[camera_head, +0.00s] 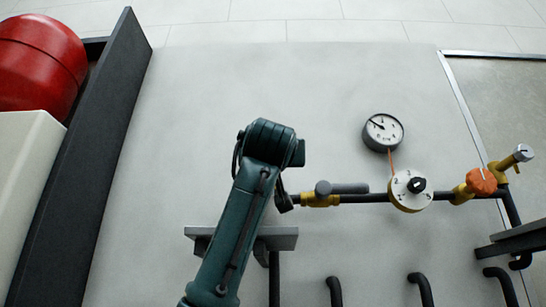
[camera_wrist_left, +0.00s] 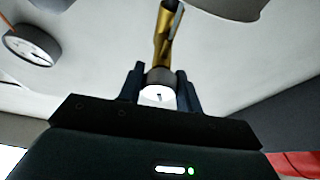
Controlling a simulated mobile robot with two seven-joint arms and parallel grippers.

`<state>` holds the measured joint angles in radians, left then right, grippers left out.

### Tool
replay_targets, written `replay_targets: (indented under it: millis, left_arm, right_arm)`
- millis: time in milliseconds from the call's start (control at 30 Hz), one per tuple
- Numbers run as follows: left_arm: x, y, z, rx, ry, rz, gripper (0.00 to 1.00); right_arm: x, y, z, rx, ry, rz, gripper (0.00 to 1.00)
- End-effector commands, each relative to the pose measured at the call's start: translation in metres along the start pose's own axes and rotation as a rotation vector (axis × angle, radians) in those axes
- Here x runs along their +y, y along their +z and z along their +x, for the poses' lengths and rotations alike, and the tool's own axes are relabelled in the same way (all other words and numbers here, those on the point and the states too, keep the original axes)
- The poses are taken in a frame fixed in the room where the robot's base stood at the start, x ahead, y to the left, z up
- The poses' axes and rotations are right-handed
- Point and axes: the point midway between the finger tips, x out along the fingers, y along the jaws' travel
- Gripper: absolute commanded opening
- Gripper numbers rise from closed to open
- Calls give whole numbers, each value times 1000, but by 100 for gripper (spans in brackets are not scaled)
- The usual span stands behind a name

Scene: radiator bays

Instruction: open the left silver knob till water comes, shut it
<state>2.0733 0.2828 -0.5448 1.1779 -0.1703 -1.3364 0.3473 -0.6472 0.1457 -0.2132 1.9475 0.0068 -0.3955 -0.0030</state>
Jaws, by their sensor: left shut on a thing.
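In the left wrist view, a silver knob (camera_wrist_left: 160,77) with a pale face and a dark mark sits at the end of a brass valve stem (camera_wrist_left: 165,35). My left gripper (camera_wrist_left: 159,88) is shut on this knob, one dark finger on each side. In the head view my teal left arm (camera_head: 240,220) reaches up in front of the wall. Its wrist covers the left end of the pipe run, so the left knob is hidden there. A second silver knob (camera_head: 523,153) stands at the far right. No water shows. My right gripper is not in view.
A grey-lever brass valve (camera_head: 320,199), a round flange (camera_head: 410,190), an orange knob (camera_head: 481,181) and a gauge (camera_head: 382,132) line the pipe. A grey shelf (camera_head: 285,238) sits below. A dark panel (camera_head: 105,150) and red tank (camera_head: 40,62) stand left.

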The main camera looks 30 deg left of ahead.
Motion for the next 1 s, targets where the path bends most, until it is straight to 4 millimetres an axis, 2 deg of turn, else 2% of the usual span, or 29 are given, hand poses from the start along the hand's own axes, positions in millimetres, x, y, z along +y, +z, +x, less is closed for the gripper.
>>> replay_targets:
  millis: [33, 167, 567, 1000]
  left_arm:
    - [0, 0, 0, 1, 1, 0, 23]
    - [0, 0, 0, 1, 1, 0, 12]
    - [2, 0, 0, 0, -27, -72, 11]
    - [3, -1, -1, 0, -166, -409, 11]
  right_arm:
    - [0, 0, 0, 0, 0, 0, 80]
    - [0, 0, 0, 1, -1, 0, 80]
    - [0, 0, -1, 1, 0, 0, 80]
    - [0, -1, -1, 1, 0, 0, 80]
